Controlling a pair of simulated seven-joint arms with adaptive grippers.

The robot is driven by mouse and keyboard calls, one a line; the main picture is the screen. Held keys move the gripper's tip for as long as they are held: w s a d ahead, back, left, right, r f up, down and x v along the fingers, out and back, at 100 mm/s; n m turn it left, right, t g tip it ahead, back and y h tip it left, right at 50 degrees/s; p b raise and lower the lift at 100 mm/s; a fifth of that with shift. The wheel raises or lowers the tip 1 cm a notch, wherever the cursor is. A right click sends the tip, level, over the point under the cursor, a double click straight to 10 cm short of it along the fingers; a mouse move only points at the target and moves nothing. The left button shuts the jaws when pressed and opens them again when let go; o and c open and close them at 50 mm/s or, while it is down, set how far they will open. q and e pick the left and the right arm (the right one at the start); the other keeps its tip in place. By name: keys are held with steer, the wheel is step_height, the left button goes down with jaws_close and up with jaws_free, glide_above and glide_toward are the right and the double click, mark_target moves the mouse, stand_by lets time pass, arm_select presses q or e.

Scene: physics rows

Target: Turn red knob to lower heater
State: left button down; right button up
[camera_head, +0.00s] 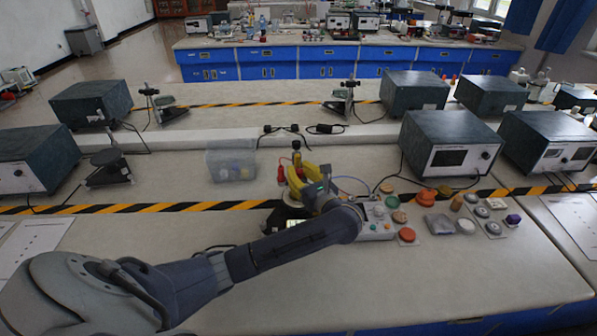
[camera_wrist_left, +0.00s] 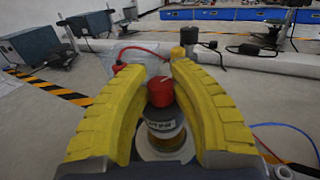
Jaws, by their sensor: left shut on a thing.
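A red knob (camera_wrist_left: 161,91) sits on top of a round heater body (camera_wrist_left: 162,133) with a dark label band, in the left wrist view. My left gripper (camera_wrist_left: 158,80) has yellow ribbed fingers, one on each side of the knob, and is shut on it. In the head view my left gripper (camera_head: 300,172) reaches the spot from the left, and its arm and fingers hide most of the heater. My right gripper is not in view.
Grey instrument boxes (camera_head: 448,150) stand at the right. The front of the table is clear.

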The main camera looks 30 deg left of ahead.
arm_select(q)
steer(key=shift+m+t+h, duration=0.4)
steer(key=shift+m+t, duration=0.1)
steer(key=shift+t, duration=0.2)
